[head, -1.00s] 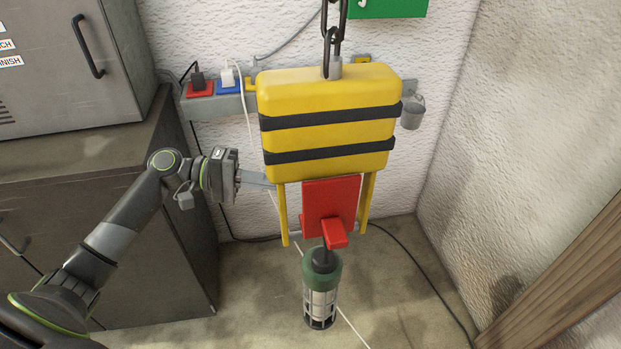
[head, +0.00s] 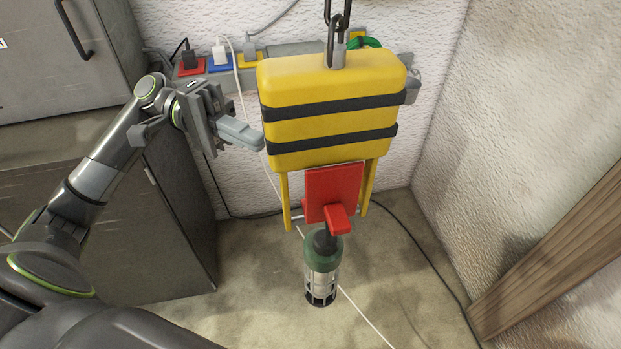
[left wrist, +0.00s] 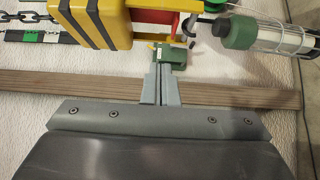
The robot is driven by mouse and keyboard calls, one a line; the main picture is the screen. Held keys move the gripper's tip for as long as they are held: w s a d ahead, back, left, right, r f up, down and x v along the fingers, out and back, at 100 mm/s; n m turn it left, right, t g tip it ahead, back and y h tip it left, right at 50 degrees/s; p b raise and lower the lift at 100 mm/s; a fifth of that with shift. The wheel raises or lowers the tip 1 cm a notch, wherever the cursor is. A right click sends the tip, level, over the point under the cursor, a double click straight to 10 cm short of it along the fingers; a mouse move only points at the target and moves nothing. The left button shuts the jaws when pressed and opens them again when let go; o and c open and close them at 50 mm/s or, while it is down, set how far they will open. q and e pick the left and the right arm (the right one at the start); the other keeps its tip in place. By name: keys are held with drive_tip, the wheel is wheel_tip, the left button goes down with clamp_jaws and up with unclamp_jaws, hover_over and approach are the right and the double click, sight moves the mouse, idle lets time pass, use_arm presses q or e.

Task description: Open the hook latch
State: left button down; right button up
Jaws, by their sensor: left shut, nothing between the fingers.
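A yellow block with two black bands (head: 330,110) hangs from a dark chain (head: 337,22). Below it are a red plate (head: 333,188) with a red tab (head: 339,218) and yellow side bars. A green-topped caged lamp (head: 322,268) hangs beneath the tab; the hook itself is mostly hidden. My left gripper (head: 256,140) is shut and empty at the block's lower left side; I cannot tell whether it touches. In the left wrist view its closed fingers (left wrist: 161,84) point towards the block (left wrist: 105,20) and lamp (left wrist: 240,32). My right gripper is not in view.
A grey cabinet (head: 170,215) stands on the left. A power strip with plugs (head: 222,62) is on the wall behind. Cables run over the floor. A wooden beam (head: 560,260) leans at the right.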

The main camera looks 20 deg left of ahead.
use_arm(q)
drive_tip(key=p, duration=0.4)
approach(344, 201)
drive_tip(key=w+d, duration=0.3)
drive_tip(key=s+d, duration=0.1)
drive_tip(key=s+d+p, duration=0.1)
drive_tip(key=shift+s+f, duration=0.25)
drive_tip(key=shift+s, duration=0.15)
drive_tip(key=shift+s+d+f, duration=0.15)
drive_tip(key=shift+s+d, duration=0.05)
drive_tip(key=shift+s, duration=0.2)
drive_tip(key=shift+w, duration=0.1)
